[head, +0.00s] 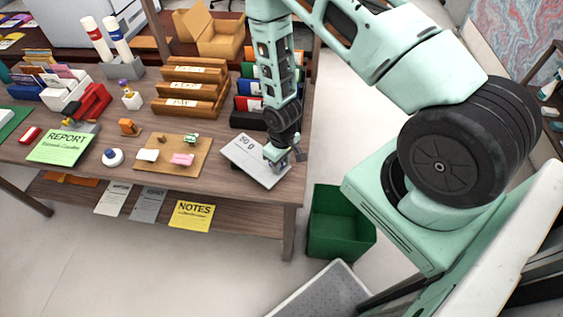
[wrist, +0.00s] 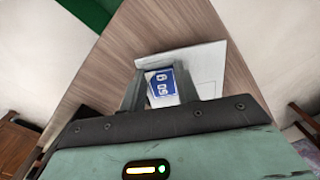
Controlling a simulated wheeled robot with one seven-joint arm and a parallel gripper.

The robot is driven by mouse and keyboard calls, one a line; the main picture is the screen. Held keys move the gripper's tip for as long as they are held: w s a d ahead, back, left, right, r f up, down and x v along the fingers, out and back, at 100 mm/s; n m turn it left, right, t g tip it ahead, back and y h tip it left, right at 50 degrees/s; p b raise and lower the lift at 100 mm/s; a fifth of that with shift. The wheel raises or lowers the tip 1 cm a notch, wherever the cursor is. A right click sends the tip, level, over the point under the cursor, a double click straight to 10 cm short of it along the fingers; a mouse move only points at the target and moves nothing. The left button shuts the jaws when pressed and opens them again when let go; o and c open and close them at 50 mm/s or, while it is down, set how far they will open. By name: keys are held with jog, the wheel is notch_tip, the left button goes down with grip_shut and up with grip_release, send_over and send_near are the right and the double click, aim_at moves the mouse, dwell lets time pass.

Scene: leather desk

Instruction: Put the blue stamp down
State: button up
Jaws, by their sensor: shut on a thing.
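In the wrist view a small blue stamp (wrist: 161,85) with white characters and a pale border shows between the fingers of my gripper (wrist: 168,92). The gripper is shut on it. Behind it lies a flat white sheet or envelope (wrist: 208,65) with a faint square outline. In the head view my gripper (head: 278,154) is low over the right part of the same white piece (head: 243,157), which bears dark marks, near the desk's right front corner. The stamp is not clear there, and I cannot tell whether it touches the white piece.
On the wooden desk (head: 215,190), a cork board (head: 170,167) with small items lies to the left, beside a green report (head: 66,146). Wooden trays (head: 187,85) and coloured binders (head: 246,88) stand behind. A green bin (head: 340,225) stands on the floor past the right edge.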

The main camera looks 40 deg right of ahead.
jog(key=shift+s+f+b, duration=0.2)
jog(key=shift+f+b, duration=0.3)
jog(key=shift+f, duration=0.25)
jog(key=o, duration=0.8)
jog(key=shift+w+r+p, duration=0.2)
jog(key=shift+r+p, duration=0.5)
jog(key=shift+o, duration=0.4)
jog(key=shift+w+r+b, duration=0.2)
jog(key=shift+b, duration=0.3)
jog(key=a+r+b, duration=0.1)
jog(key=a+r, duration=0.1)
jog(key=r, duration=0.7)
jog(key=a+r+b, duration=0.1)
jog(key=a+r, duration=0.2)
jog(key=r, duration=0.5)
jog(key=s+a+r+n, duration=0.2)
jog(key=s+a+r, duration=0.4)
jog(key=s+r, duration=0.2)
jog(key=s+a+r+n, duration=0.3)
jog(key=s+a+r, duration=0.3)
jog(key=s+r, duration=0.3)
jog(key=shift+s+a, duration=0.4)
jog(key=shift+s, duration=0.25)
